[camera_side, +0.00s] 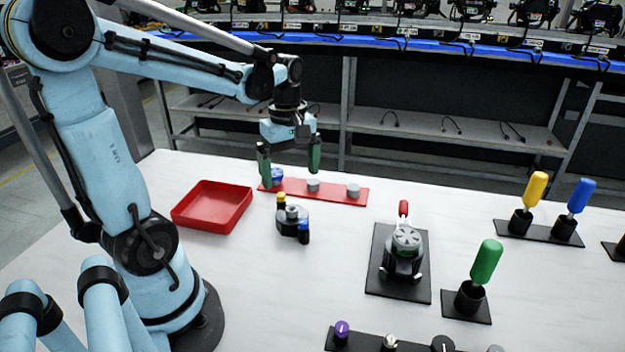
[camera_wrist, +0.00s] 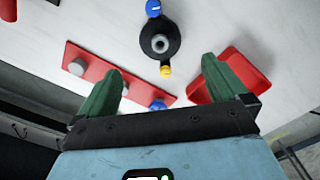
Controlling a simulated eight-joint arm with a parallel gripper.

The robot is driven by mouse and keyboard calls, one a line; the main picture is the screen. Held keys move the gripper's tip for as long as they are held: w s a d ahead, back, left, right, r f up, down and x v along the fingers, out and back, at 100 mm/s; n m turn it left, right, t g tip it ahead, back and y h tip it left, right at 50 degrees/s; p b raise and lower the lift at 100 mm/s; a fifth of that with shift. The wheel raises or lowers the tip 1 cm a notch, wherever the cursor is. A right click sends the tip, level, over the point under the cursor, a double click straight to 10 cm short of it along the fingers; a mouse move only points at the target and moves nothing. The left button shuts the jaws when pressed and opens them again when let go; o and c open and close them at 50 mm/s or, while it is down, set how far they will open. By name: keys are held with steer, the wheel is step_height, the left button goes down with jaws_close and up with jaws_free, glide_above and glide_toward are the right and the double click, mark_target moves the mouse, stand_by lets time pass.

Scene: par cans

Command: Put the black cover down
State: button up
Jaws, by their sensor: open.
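A black round piece (camera_side: 291,220) with a grey centre stub, a yellow knob and a blue knob sits on the white table; I take it as the black cover. It also shows in the wrist view (camera_wrist: 173,33), beyond my fingertips. My gripper (camera_side: 290,177) is open with green fingers and nothing between them. It hangs above the red strip's left end, behind the black piece and apart from it. In the wrist view my gripper (camera_wrist: 162,66) has its fingers spread wide.
The red strip (camera_side: 333,192) carries a blue knob and grey cylinders. A red tray (camera_side: 212,206) stands left. A black plate (camera_side: 384,283) with a red-handled device lies right. Yellow (camera_side: 536,188), blue (camera_side: 581,194) and green (camera_side: 487,261) handles stand in black holders. A knob rack (camera_side: 365,342) lies in front.

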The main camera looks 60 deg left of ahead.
steer(key=d+r+m+t, duration=0.1)
steer(key=d+m+t, duration=0.6)
steer(key=d+m, duration=0.6)
steer(key=m, duration=0.5)
steer(key=shift+w+r, duration=0.2)
steer(key=shift+r, duration=0.05)
